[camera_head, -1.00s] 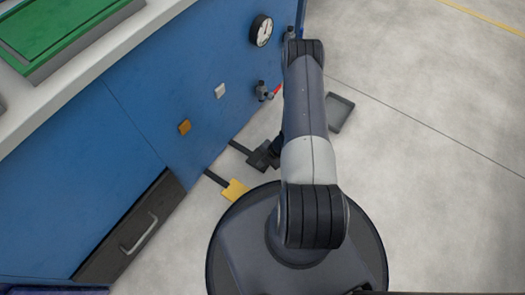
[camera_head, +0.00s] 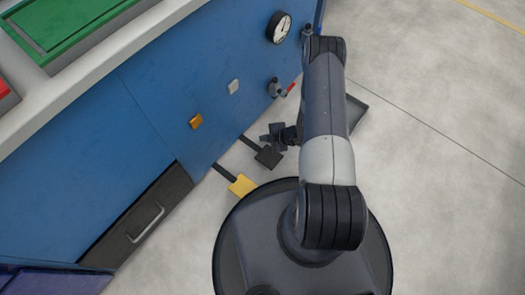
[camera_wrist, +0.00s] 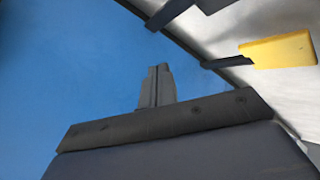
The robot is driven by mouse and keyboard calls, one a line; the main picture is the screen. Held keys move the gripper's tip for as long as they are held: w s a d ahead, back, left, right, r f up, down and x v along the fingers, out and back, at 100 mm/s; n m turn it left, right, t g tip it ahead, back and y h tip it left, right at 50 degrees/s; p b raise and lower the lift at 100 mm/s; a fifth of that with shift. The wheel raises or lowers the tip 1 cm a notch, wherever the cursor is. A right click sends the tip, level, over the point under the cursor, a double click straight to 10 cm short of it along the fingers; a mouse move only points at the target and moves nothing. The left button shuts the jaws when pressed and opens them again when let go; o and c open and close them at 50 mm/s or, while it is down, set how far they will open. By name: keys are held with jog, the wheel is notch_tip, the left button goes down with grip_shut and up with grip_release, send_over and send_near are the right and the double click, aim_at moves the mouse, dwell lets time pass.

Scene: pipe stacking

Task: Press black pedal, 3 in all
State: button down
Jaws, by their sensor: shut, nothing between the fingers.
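The black pedal (camera_head: 268,157) is a flat dark plate on a short dark arm coming out of the base of the blue cabinet, close above the floor. My gripper (camera_head: 266,137) is shut and empty. In the head view it appears just above the pedal in the picture, with the pedal plate in plain sight and a small gap between them. In the wrist view the closed fingers (camera_wrist: 157,84) point towards the blue panel, and part of the black pedal (camera_wrist: 214,4) shows at the top edge. The height of my gripper above the floor is hard to tell.
A yellow pedal (camera_head: 242,185) sits beside the black one, nearer my base.

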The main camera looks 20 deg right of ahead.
jog(key=b, duration=0.5)
send_over(264, 152)
jog(key=f, duration=0.7)
jog(key=shift+s+f, duration=0.2)
jog(key=shift+f+b, duration=0.7)
jog(key=shift+f, duration=0.15)
dwell(0.7)
jog(key=shift+f+b, duration=0.25)
jog(key=shift+b, duration=0.35)
jog(key=shift+f+b, duration=1.45)
jog(key=shift+f, duration=0.3)
dwell(1.2)
jog(key=shift+r, duration=0.1)
jog(key=shift+r+p, duration=1.25)
jog(key=shift+r, duration=0.85)
